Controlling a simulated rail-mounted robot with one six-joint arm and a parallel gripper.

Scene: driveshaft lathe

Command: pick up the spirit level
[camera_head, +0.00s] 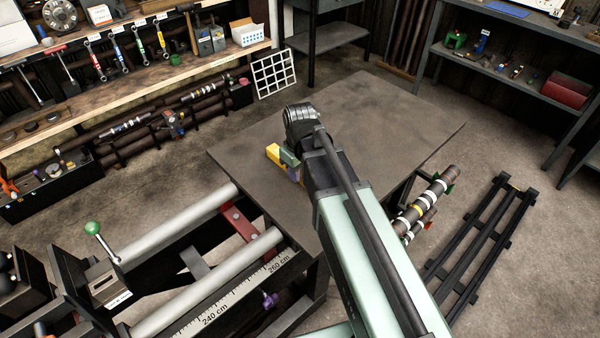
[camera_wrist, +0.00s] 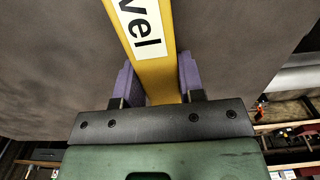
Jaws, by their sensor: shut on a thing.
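The spirit level is a yellow bar with a white label whose visible letters read "vel". In the wrist view the spirit level (camera_wrist: 158,75) runs up from between the purple fingers of my gripper (camera_wrist: 157,68) to the top edge. My gripper is shut on it, with one finger on each side. In the head view only a short yellow piece of the spirit level (camera_head: 273,153) shows left of my gripper (camera_head: 294,173); my arm hides the rest. Both are over the dark grey table (camera_head: 350,110). I cannot tell whether the level touches the tabletop.
The visible tabletop is otherwise clear. A lathe bed with two pale rails (camera_head: 190,225) and a centimetre scale stands front left. A shelf of tools (camera_head: 140,60) is at back left. A banded shaft (camera_head: 425,200) and a black rack (camera_head: 485,240) are at right.

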